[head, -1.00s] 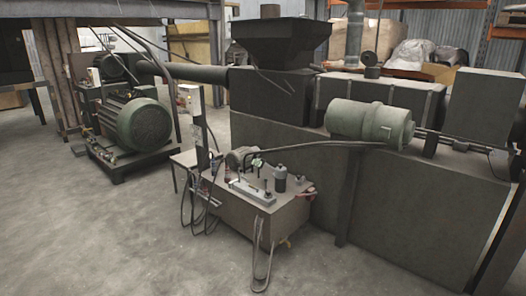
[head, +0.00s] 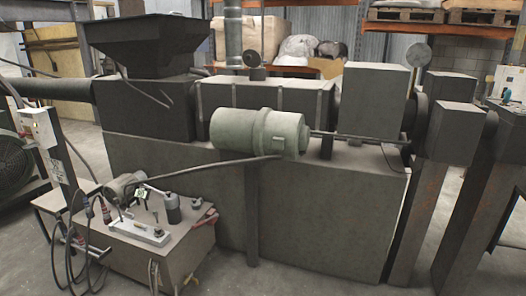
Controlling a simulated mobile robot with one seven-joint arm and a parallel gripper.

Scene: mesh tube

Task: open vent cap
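I cannot pick out a vent cap for certain in the head view. A large dark machine (head: 200,170) fills the middle, with a flared hopper (head: 148,45) on top at the left. My gripper is not in view.
A low cabinet (head: 180,255) with fittings, hoses and a small motor stands in front at the lower left. A control box (head: 38,130) on a post is at the left edge. Dark pillar-like supports (head: 415,215) stand at the right. Bare concrete floor (head: 330,280) lies in front.

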